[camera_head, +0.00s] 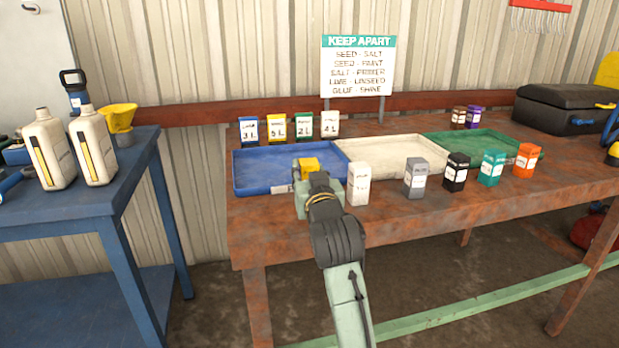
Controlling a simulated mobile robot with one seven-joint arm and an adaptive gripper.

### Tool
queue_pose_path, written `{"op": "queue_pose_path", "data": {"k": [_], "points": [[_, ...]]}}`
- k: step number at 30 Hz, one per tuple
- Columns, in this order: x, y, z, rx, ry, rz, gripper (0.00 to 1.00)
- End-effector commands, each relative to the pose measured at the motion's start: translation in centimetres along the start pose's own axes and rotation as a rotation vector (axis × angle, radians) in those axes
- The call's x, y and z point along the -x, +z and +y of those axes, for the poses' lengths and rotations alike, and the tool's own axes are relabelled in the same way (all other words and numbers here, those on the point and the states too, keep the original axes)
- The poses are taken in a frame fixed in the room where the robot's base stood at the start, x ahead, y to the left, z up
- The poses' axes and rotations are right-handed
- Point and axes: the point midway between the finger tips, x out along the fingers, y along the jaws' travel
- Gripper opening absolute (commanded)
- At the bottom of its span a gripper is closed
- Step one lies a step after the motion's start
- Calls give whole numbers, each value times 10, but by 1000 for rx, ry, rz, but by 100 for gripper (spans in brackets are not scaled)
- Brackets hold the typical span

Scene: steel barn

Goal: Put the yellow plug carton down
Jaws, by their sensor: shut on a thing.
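My gripper (308,176) is over the front right part of the blue tray (262,190), on the rust-brown table. It is shut on the yellow plug carton (310,163), whose top shows just beyond the gripper. My gripper and wrist hide the carton's lower part, so I cannot tell whether it touches the tray floor. The rest of the blue tray looks empty. A white tray (395,148) and a green tray (470,137) stand to its right, with no cartons visible in them.
White (358,184), grey (416,178), black (455,172), teal (491,168) and orange (526,159) cartons stand along the front. Small labelled packs (277,127) line the back, below a "KEEP APART" sign (358,66). A black case (568,108) stands at the back right.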

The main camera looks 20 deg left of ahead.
Motion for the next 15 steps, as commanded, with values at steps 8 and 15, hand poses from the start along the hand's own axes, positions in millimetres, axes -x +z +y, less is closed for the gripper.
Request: {"op": "queue_pose_path", "data": {"k": [8,15], "points": [[1,16,1,-1,1,1,4],[1,18,1,-1,2,1,4]]}}
